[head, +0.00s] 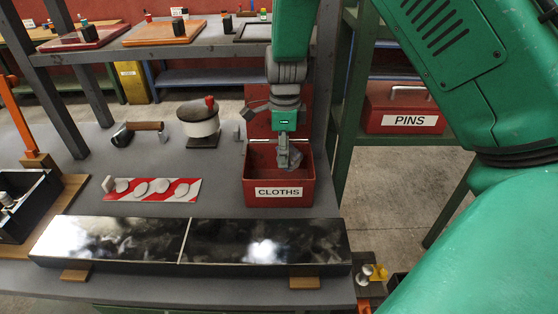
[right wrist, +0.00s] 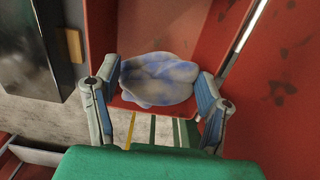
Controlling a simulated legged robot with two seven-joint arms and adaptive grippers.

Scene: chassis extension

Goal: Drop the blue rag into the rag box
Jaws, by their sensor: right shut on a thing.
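The rag box is a red open box labelled CLOTHS (head: 279,192) on the grey table, with a raised red panel behind it. My right gripper (head: 288,158) points down into the box mouth. In the right wrist view, my right gripper (right wrist: 158,88) is shut on the rag (right wrist: 158,78), which is bunched, pale and mottled with blue, between the two fingers. Red surfaces show around the rag there. In the head view the rag is hard to separate from the grey fingers. My left gripper is not in view.
A glossy black two-part panel (head: 190,240) lies along the front of the table. A striped red-white plate (head: 150,190), a wooden-handled tool (head: 142,128) and a white pot (head: 199,122) sit left of the box. A red PINS box (head: 402,108) stands on a green shelf at right.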

